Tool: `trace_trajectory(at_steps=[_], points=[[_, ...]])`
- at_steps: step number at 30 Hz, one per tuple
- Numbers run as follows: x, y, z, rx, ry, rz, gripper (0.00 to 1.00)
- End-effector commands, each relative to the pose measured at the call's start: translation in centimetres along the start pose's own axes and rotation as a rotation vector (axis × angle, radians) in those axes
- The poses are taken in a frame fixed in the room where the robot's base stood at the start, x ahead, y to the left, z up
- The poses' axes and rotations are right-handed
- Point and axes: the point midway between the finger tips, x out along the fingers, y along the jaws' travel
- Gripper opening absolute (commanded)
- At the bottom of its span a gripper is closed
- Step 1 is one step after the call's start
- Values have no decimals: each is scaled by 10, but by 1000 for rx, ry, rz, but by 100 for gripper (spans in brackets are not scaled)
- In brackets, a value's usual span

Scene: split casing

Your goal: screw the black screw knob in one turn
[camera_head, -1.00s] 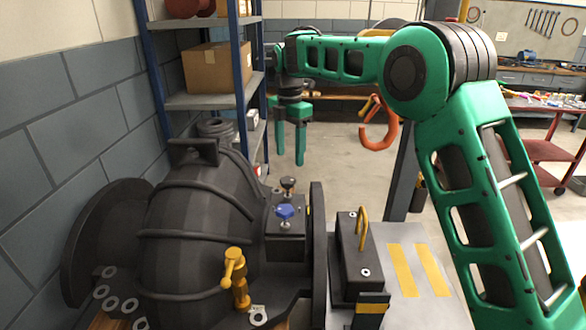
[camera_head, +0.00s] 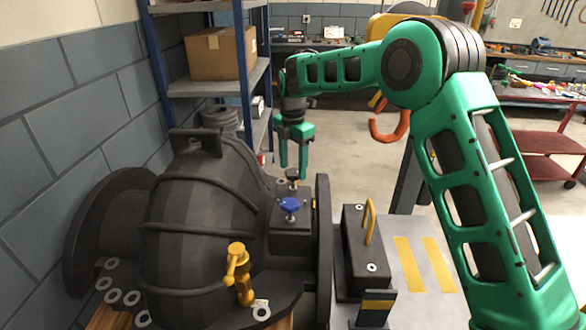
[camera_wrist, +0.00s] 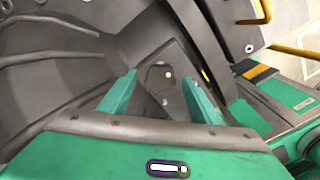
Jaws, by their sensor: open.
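The black screw knob (camera_head: 292,174) stands on a short stem on the dark block at the casing's right side. It is just behind the blue knob (camera_head: 290,204). My green gripper (camera_head: 293,168) points down with its fingers apart, its tips close above or around the black knob in the head view. In the wrist view my gripper (camera_wrist: 160,80) is open, with a dark shape on the block between its fingers. I cannot tell whether either finger touches the knob.
The dark ribbed casing (camera_head: 190,220) fills the left, with a yellow valve handle (camera_head: 238,272) in front. A thin upright flange (camera_head: 323,250) stands right of the block. Beyond it is a dark box (camera_head: 352,262) with a yellow handle. Shelves (camera_head: 215,90) stand behind.

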Motion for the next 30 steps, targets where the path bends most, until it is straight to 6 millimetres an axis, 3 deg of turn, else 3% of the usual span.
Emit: trace_trajectory(at_steps=[13,18,30], points=[[10,0,0,0,-1,1,57],[9,0,0,0,-1,1,16],[9,1,0,49,-1,3,16]])
